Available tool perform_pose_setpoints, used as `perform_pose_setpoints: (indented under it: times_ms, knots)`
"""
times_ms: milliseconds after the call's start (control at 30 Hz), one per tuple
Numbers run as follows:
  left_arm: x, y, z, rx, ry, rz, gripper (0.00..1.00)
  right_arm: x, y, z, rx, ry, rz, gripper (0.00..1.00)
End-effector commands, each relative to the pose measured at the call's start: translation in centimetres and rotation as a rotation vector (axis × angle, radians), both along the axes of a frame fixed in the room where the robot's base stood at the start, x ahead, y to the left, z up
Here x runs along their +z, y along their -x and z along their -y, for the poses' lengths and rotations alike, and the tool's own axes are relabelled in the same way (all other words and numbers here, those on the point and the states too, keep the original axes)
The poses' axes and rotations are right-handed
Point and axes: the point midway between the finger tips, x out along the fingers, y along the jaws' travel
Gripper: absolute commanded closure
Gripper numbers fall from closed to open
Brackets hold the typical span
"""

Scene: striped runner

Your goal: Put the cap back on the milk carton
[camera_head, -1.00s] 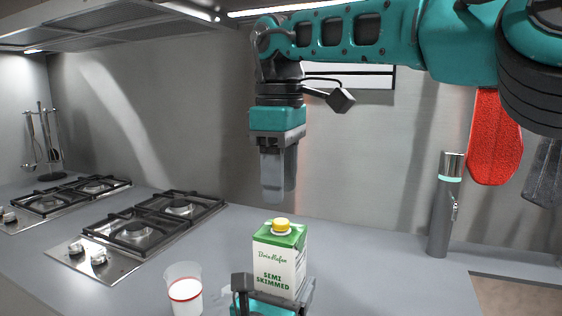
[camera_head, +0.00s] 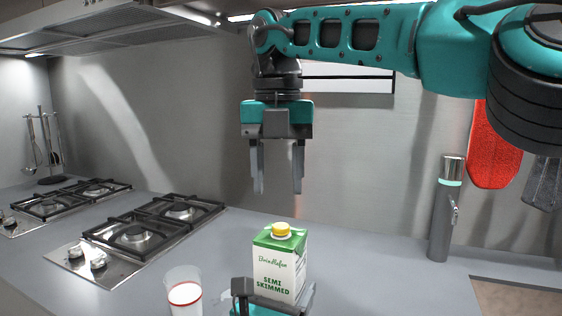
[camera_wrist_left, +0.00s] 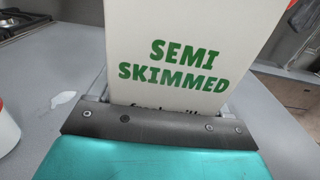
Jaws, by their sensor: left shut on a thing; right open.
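The green and white milk carton (camera_head: 279,268) stands upright on the grey counter in the head view. A yellow cap (camera_head: 281,229) sits on the white spout at its top. My left gripper (camera_head: 272,296) is shut around the lower part of the carton; the left wrist view shows the carton (camera_wrist_left: 180,55) close up between its fingers. My right gripper (camera_head: 276,182) is open and empty, pointing down above the carton, well clear of the cap.
A clear cup with white contents and a red band (camera_head: 184,292) stands left of the carton. Gas hobs (camera_head: 140,235) are farther left. A small white patch (camera_wrist_left: 58,103) lies on the counter.

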Motion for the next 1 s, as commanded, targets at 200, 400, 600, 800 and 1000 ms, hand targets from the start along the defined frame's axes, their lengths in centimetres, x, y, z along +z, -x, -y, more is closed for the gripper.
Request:
perform_pose_setpoints:
  times_ms: [200,400,600,800,1000]
  knots:
    - [-0.1,0.0,0.0,0.001,-0.002,-0.001,1.00,0.3,0.0,0.0,0.412,0.002,-0.003,0.52]
    - [-0.1,0.0,0.0,0.001,-0.002,-0.001,1.00,0.6,0.0,0.0,0.788,0.003,-0.002,0.52]
    - [-0.1,0.0,0.0,0.001,-0.002,-0.001,1.00,0.8,0.0,0.1,1.164,0.004,-0.005,0.52]
    - [-0.1,0.0,0.0,0.001,-0.002,-0.001,1.00,1.0,-0.1,0.1,1.539,0.006,-0.005,0.52]
    - [-0.1,0.0,0.0,0.001,-0.002,-0.001,1.00,1.3,-0.1,0.2,1.913,0.007,-0.007,0.52]
